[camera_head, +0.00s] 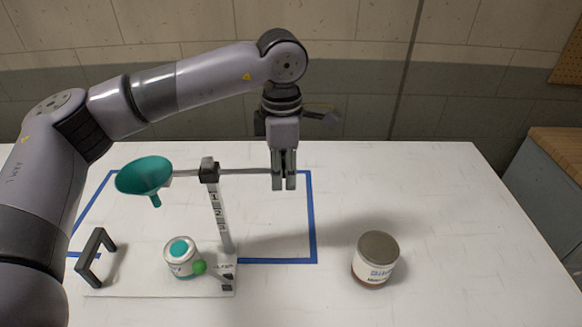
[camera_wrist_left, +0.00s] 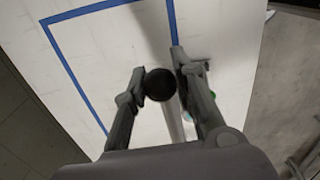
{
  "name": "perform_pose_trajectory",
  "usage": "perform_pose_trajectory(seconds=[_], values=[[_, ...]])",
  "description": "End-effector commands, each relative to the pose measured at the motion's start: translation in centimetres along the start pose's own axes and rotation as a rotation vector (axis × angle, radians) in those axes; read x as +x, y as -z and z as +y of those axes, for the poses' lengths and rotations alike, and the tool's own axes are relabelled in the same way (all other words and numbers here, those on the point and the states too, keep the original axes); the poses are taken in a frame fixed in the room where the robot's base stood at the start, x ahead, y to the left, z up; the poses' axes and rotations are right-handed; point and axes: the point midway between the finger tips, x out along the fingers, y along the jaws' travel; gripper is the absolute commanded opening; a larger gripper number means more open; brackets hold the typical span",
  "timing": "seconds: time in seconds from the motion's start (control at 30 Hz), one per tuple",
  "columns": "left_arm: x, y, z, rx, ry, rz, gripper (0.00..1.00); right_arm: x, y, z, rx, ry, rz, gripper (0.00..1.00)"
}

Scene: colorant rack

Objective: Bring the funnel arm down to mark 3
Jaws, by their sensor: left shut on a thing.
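The teal funnel (camera_head: 144,176) hangs at the left end of the horizontal funnel arm (camera_head: 245,171). A black clamp (camera_head: 209,170) joins the arm to the upright post (camera_head: 222,225), at the top above mark 1. Marks 1, 2 and 3 (camera_head: 222,227) run down the post, with 3 lowest. My left gripper (camera_head: 284,184) points down and is shut on the right end of the arm. In the left wrist view, a round black knob (camera_wrist_left: 160,85) shows between the fingers. My right gripper is not in view.
A white jar with a teal top (camera_head: 181,257) stands on the white base below the funnel, beside a green knob (camera_head: 199,267). A black handle frame (camera_head: 95,257) is at the left. A grey-lidded jar (camera_head: 375,260) stands on the right. The table's right side is otherwise clear.

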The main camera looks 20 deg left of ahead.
Motion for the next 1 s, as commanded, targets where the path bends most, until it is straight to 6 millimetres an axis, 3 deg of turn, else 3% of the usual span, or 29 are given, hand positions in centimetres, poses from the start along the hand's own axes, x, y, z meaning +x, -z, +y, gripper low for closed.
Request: perform_pose_trajectory(seconds=[0.5, 1.0], values=[[2.1, 0.0, 0.0, 0.000, 0.002, 0.001, 0.00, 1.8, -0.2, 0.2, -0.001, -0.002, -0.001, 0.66], [2.5, 0.0, 0.0, 0.000, 0.001, 0.001, 0.00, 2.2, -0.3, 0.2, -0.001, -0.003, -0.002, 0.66]])
